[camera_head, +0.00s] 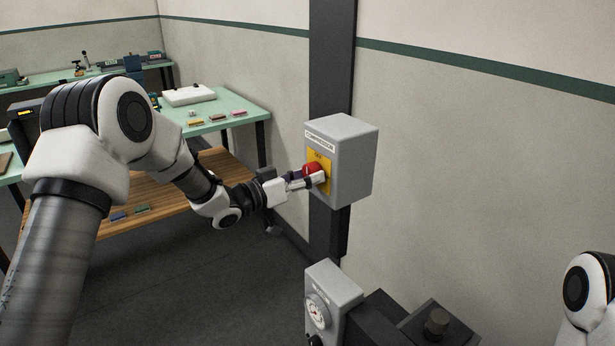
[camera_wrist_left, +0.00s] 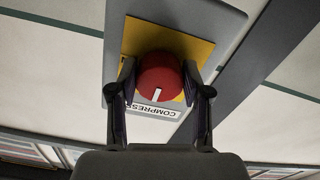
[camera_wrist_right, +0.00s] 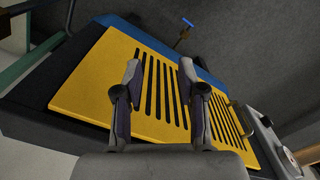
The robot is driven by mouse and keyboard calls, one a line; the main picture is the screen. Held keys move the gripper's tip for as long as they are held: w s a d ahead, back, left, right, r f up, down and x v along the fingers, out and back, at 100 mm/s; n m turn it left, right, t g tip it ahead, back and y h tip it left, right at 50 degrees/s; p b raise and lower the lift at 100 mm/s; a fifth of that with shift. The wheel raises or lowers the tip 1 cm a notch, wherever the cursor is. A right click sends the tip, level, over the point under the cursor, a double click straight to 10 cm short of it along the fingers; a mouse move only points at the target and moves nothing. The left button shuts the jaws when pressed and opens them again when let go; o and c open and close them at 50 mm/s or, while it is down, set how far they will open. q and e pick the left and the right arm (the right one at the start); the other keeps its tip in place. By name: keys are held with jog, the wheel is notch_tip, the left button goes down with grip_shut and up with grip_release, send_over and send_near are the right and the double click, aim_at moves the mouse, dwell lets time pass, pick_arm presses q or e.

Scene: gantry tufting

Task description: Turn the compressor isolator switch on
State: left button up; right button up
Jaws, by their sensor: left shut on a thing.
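The compressor isolator is a grey box (camera_head: 352,165) with a "COMPRESSOR" label (camera_head: 320,138), fixed to a dark post. Its red round knob (camera_head: 311,168) sits on a yellow plate. My left gripper (camera_head: 317,179) is shut on the knob. In the left wrist view the red knob (camera_wrist_left: 160,72) lies between the two fingers, one on each side. Its white mark points roughly toward the label (camera_wrist_left: 153,109). Lettering on the yellow plate (camera_wrist_left: 197,52) cannot be read. My right gripper (camera_wrist_right: 160,72) is open and empty above a yellow slotted panel (camera_wrist_right: 100,92).
A grey gauge box (camera_head: 333,298) stands below the isolator, beside dark machinery (camera_head: 440,325). Green-topped benches (camera_head: 235,108) with small items stand at the back left. A wooden lower shelf (camera_head: 175,195) is behind my left arm. The wall right of the post is bare.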

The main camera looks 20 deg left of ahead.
pick_arm(q)
jog(key=m+b, duration=1.4)
jog(key=m, duration=0.1)
jog(key=shift+w+a+f+b, duration=0.15)
jog(key=shift+a+b, duration=0.05)
jog(key=shift+b, duration=0.1)
jog(key=shift+m+b, duration=1.1)
jog(key=shift+m, duration=0.1)
jog(key=shift+r+m, duration=0.3)
jog(key=o, duration=1.2)
jog(key=shift+c, duration=0.2)
